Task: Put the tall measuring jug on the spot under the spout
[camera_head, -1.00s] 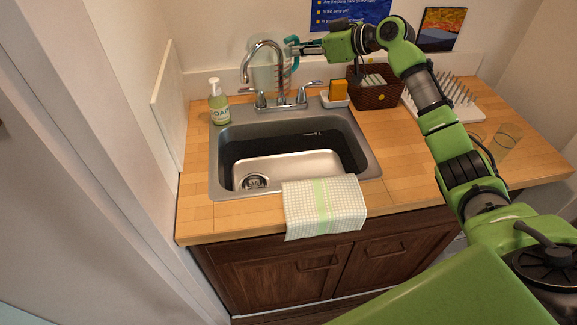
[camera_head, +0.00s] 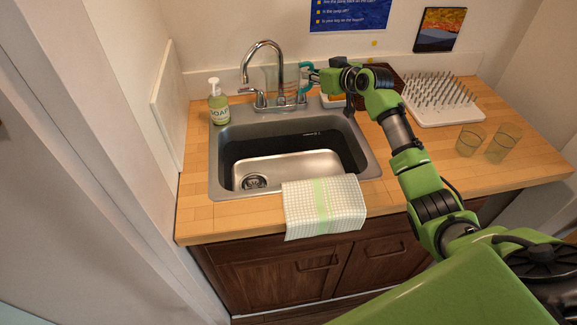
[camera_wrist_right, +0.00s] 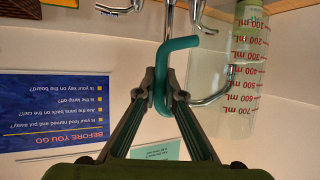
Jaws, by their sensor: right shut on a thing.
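The tall measuring jug (camera_head: 287,76) is clear with red markings and a teal handle. My right gripper (camera_head: 309,77) is shut on the jug's handle; the grip also shows in the wrist view (camera_wrist_right: 163,92). The spout curves forward over the sink (camera_head: 230,122). My left gripper is not in view.
A soap bottle (camera_head: 218,104) stands left of the faucet. A brown basket (camera_head: 385,72) is partly hidden behind my right arm. A white drying rack (camera_head: 450,115) and two glasses (camera_head: 470,140) stand to the right. A checked towel (camera_head: 323,207) hangs over the sink's front edge.

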